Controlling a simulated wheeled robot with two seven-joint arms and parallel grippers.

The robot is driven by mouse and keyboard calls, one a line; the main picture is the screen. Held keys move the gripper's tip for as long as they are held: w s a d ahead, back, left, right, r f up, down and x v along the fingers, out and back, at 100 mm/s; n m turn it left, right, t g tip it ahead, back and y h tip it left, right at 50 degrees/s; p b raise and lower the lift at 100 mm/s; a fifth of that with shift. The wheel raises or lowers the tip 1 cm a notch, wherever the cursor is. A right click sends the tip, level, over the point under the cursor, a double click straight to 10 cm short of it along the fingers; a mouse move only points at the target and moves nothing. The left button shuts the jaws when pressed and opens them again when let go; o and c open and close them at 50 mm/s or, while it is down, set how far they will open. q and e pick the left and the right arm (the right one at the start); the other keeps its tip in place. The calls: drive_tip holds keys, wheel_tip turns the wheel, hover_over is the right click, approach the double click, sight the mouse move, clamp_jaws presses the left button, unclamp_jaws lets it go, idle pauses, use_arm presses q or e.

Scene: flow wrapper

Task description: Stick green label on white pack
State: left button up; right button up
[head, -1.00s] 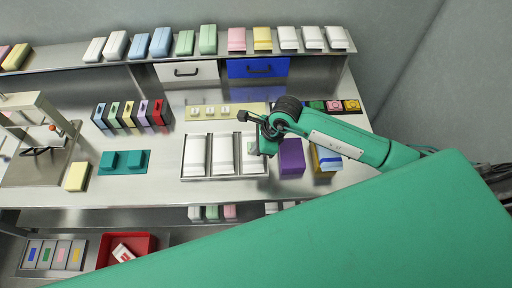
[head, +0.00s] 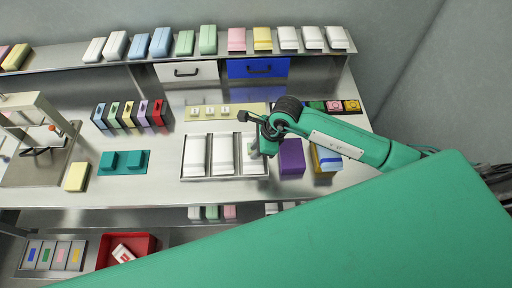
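Three white packs lie side by side in a metal tray (head: 224,178): a left pack (head: 195,156), a middle pack (head: 223,154) and a right pack (head: 249,165). My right gripper (head: 264,149) is over the right pack, at the tray's right side, and hides part of it. A small pale-green patch shows on or just above that pack, beside the gripper. I cannot tell whether it is a label or whether the gripper holds it. The fingertips are too small and covered to judge. My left gripper is out of view.
A purple box (head: 291,157) and a yellow-blue box (head: 326,158) stand right of the tray, under my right arm. Coloured holders (head: 130,114) and a teal pad (head: 124,170) are to the left. A shelf (head: 200,58) of packs runs along the back.

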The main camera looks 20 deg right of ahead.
drive_tip(key=b+v, duration=0.3)
drive_tip(key=v, duration=1)
drive_tip(key=shift+r, duration=0.35)
